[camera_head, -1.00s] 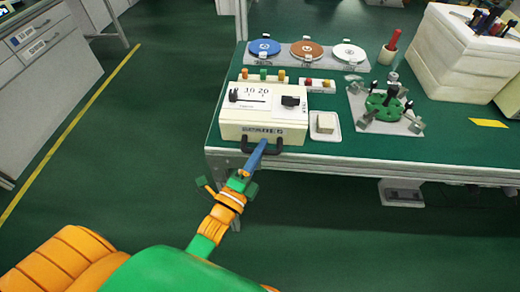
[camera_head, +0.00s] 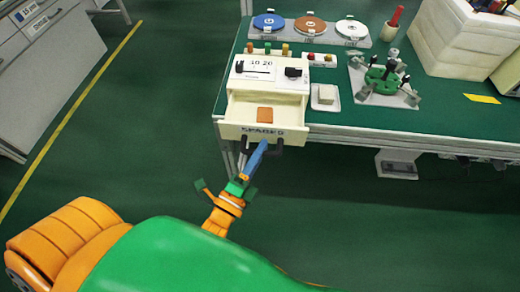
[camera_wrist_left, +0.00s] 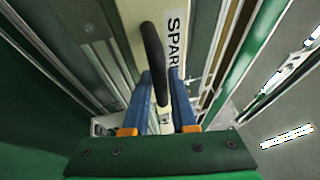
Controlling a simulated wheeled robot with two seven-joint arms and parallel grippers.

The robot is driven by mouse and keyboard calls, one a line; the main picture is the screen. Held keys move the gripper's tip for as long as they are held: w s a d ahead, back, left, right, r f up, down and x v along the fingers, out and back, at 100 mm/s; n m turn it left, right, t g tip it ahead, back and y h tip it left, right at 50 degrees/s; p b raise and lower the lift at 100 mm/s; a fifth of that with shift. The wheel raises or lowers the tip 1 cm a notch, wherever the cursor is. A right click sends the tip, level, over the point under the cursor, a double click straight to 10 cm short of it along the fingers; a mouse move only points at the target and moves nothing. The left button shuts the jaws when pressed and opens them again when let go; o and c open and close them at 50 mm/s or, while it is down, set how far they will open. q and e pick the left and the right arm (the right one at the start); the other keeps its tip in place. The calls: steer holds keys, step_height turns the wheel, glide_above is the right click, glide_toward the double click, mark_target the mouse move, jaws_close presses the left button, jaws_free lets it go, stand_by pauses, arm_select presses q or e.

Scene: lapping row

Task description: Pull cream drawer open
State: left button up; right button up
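The cream drawer (camera_head: 245,130) belongs to the cream box (camera_head: 268,74) at the table's front left edge. It is pulled partly out, and its front overhangs the edge. An orange-brown square piece (camera_head: 265,114) lies inside it. The drawer front carries a "SPARES" label, which also shows in the left wrist view (camera_wrist_left: 174,42). My left gripper (camera_head: 260,148) is at the dark handle below the label. My right gripper is not visible.
The green table (camera_head: 450,113) has a metal front edge. To the right of the box are a small white tray (camera_head: 325,97), a green round fixture (camera_head: 383,79) and a white foam block (camera_head: 455,45). Colored discs (camera_head: 310,25) lie behind. The floor in front is clear.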

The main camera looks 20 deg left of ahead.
arm_select(q)
steer(key=b+v, duration=0.1)
steer(key=v, duration=0.6)
stand_by(0.4)
steer(key=s+d+f+n+g+p, duration=0.1)
steer(key=s+f+n+g+p, duration=0.2)
steer(key=f, duration=0.6)
steer(key=s+f+n+g+p, duration=0.1)
steer(key=f+n+g+p, duration=0.1)
steer(key=f+n+g, duration=0.5)
steer(key=s+a+f+n+g+y+p, duration=0.1)
steer(key=s+a+f+n+g, duration=0.2)
steer(key=s+f, duration=0.3)
steer(key=s+a+f+n+g+y+p, duration=0.1)
steer(key=s+a+f+n+g+p, duration=0.1)
steer(key=s, duration=0.9)
step_height(320, 180, down, 4)
steer(key=a+n+g, duration=0.1)
steer(key=n+g, duration=0.1)
steer(key=g, duration=0.1)
steer(key=shift+n+g, duration=0.4)
